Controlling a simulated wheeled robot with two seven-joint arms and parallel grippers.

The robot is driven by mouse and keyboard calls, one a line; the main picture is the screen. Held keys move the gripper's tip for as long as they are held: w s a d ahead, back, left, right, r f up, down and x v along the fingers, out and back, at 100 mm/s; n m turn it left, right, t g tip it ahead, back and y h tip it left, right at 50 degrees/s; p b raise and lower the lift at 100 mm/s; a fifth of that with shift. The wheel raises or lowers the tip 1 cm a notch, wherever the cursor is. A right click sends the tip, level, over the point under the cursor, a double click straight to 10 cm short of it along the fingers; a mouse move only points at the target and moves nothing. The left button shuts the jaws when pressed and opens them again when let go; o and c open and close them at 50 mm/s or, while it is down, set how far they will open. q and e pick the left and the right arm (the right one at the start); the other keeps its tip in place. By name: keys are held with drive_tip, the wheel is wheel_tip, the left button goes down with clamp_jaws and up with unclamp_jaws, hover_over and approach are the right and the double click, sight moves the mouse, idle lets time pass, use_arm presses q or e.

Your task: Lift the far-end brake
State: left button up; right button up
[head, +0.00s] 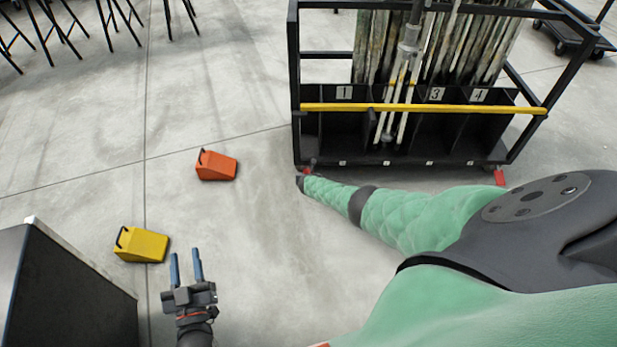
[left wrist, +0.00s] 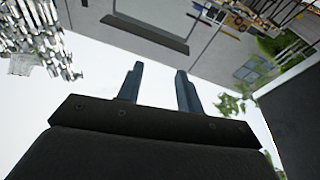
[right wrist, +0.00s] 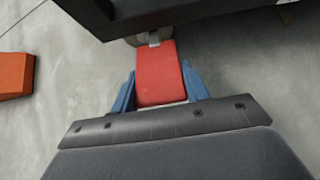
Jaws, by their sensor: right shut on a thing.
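A black cart (head: 315,152) with a yellow bar stands at the upper right in the head view. A red brake pedal (right wrist: 160,80) juts out by a caster under the cart's edge in the right wrist view. My right gripper (right wrist: 158,88) is shut on this pedal, one blue finger on each side. In the head view my right arm reaches the cart's left lower corner and mostly hides that pedal. Another red brake pedal (head: 500,177) shows at the cart's right lower corner. My left gripper (head: 186,264) is open and empty, low over the floor.
An orange wedge (head: 217,166) and a yellow wedge (head: 142,245) lie on the floor left of the cart. A dark box (head: 65,285) stands at the lower left. Long poles stand in the cart's numbered slots. The floor between is clear.

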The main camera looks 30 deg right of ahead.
drive_tip(key=o, duration=1.4)
drive_tip(key=shift+r, duration=0.1)
